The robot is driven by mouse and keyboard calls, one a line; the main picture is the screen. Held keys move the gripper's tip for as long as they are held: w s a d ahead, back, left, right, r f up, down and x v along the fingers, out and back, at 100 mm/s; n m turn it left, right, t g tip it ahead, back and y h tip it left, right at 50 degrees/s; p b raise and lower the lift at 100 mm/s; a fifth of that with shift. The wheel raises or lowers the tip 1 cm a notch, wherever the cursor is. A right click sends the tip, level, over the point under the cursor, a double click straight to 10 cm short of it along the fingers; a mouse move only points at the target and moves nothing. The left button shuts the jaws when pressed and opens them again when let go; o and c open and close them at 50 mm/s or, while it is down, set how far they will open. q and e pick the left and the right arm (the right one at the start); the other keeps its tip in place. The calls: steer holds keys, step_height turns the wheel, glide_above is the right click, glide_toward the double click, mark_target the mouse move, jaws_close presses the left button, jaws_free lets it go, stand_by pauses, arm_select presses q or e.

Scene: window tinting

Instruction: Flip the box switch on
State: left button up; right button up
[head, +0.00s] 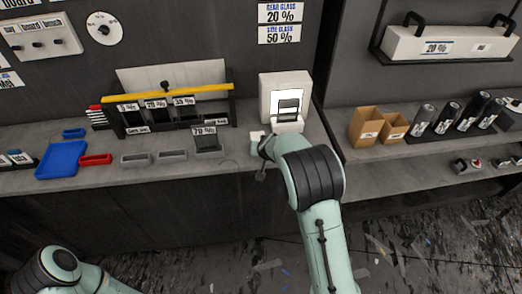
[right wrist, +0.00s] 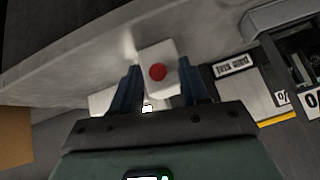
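A small white switch box with a round red button (right wrist: 158,72) stands in the right wrist view. My right gripper (right wrist: 159,64) has its two dark fingers spread on either side of this box, with nothing clearly clamped; contact cannot be told. In the head view the right arm reaches the shelf, and its gripper is mostly hidden behind the wrist. A small white block (head: 257,136) shows just beyond it. A white box (head: 273,87) with a bright white panel stands on the shelf behind. My left arm shows at the lower left; its gripper is out of view.
A rack with a yellow bar (head: 180,92) and a dark sample on a stand (head: 207,140) are to the left. A blue tray (head: 62,159) lies farther left. Cardboard boxes (head: 365,126) and dark rolls (head: 447,116) stand on the right shelf.

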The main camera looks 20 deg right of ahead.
steer(key=shift+s, duration=0.1)
steer(key=d+v, duration=0.1)
steer(key=v, duration=1.2)
steer(key=shift+a+r, duration=0.2)
steer(key=shift+a, duration=0.25)
steer(key=s+f+n+g, duration=0.1)
steer(key=s+f+g, duration=0.1)
steer(key=s+f, duration=0.5)
steer(key=s+f+g, duration=0.2)
steer(key=s+f, duration=0.1)
steer(key=f, duration=0.9)
steer(key=s+f+n+g, duration=0.15)
steer(key=s+f, duration=0.25)
steer(key=f, duration=0.5)
steer(key=s+a+f+m+g+y, duration=0.1)
steer(key=s+a+f+y, duration=0.3)
steer(key=s+a+f, duration=0.4)
steer(key=s+a+g, duration=0.1)
steer(key=s+a, duration=0.2)
steer(key=s, duration=0.3)
steer(key=shift+s+a+m+y, duration=0.2)
steer(key=shift+s+m+y, duration=0.15)
steer(key=shift+s+y, duration=0.05)
